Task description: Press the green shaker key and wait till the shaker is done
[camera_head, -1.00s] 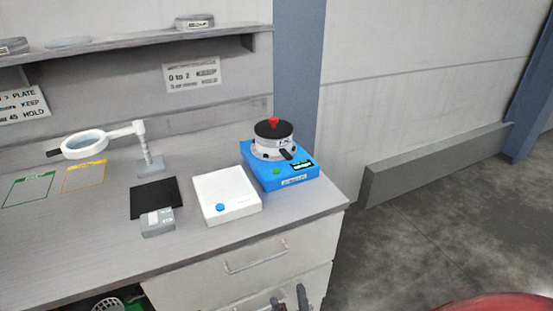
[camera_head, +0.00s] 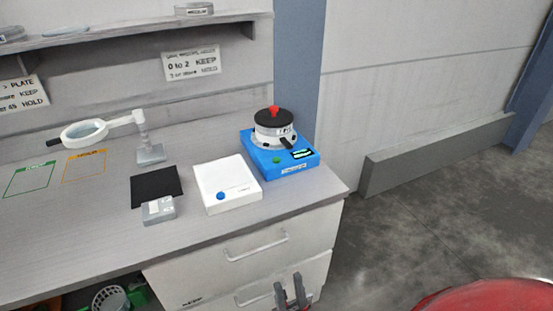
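The blue shaker (camera_head: 258,158) stands at the right end of the bench, with a round grey vessel (camera_head: 276,138) with a black lid and a red knob on top. Its green key (camera_head: 276,161) is on the front left of the blue top, uncovered, and a small lit display (camera_head: 303,154) is to the right of it. I cannot read the display. My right gripper (camera_head: 290,285) is at the bottom edge, in front of the drawers and well below the shaker. Its two fingers are apart with nothing between them. My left gripper is not in view.
A white box with a blue button (camera_head: 220,196) stands left of the shaker. Further left are a black mat (camera_head: 155,183), a small grey device (camera_head: 159,211) and a magnifier on a stand (camera_head: 84,132). A shelf (camera_head: 130,33) runs above. Drawer handles (camera_head: 255,247) stick out in front.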

